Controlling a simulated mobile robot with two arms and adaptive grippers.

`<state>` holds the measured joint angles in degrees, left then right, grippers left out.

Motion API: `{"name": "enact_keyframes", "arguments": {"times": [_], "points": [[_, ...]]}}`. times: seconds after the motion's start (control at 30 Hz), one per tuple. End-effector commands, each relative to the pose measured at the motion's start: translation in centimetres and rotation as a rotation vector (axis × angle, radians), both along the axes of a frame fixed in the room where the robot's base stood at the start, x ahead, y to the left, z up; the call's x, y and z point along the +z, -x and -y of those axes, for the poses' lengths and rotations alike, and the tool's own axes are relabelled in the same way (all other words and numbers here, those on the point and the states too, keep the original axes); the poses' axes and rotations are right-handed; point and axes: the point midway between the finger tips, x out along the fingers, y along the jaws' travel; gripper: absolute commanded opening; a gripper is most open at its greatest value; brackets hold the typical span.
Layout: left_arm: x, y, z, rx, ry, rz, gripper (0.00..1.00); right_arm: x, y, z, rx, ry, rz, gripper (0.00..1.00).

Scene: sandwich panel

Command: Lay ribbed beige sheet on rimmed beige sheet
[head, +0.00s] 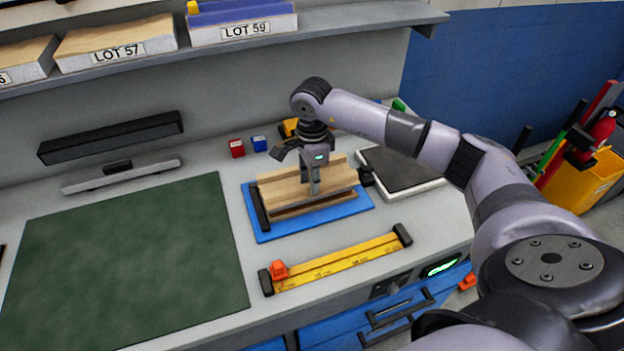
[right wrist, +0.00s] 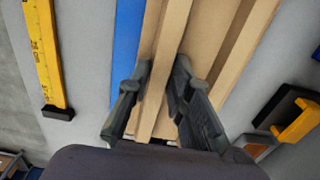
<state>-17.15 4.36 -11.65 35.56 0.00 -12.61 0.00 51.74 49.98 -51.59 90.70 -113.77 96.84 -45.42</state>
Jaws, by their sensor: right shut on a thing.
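The ribbed beige sheet (head: 285,190) is over the blue mat in the head view, roughly level. My right gripper (head: 312,190) comes down from above and is shut on a rib of it. In the right wrist view, the rib of the ribbed beige sheet (right wrist: 168,50) runs between the two fingers of the right gripper (right wrist: 160,98). The rimmed beige sheet (head: 318,205) shows only as a darker edge beneath, mostly hidden; whether the two sheets touch is unclear. My left gripper is not in view.
The blue mat (head: 262,236) has dark blocks at both ends of the sheets. A yellow ruler bar (head: 335,264) lies in front. A black-topped tray (head: 410,170) is to the right, a green mat (head: 125,255) to the left. Small red (head: 237,148) and blue (head: 259,143) blocks stand behind.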

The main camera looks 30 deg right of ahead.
Motion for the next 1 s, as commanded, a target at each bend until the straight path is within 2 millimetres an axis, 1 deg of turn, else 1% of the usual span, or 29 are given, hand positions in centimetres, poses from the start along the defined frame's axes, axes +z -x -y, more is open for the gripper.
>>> {"name": "enact_keyframes", "arguments": {"times": [0.1,0.33,0.47,0.5,0.77,1.0], "points": [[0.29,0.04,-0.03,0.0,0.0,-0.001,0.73,-0.84,0.01,-0.03,0.0,-0.001,0.0,0.0],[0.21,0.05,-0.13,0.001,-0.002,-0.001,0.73,-0.93,-0.03,-0.02,0.0,-0.001,0.002,0.0],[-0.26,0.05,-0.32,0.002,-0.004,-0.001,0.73,-1.37,-0.03,-0.01,0.0,-0.001,0.001,0.0],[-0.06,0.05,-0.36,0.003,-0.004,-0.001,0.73,-1.19,-0.02,-0.01,0.0,-0.001,0.001,0.22],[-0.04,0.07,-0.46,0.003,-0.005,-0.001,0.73,-1.16,0.0,0.0,0.0,-0.001,0.001,0.39],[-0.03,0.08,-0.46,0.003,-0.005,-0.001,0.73,-1.15,0.0,0.0,0.0,0.0,0.001,0.4]]}}
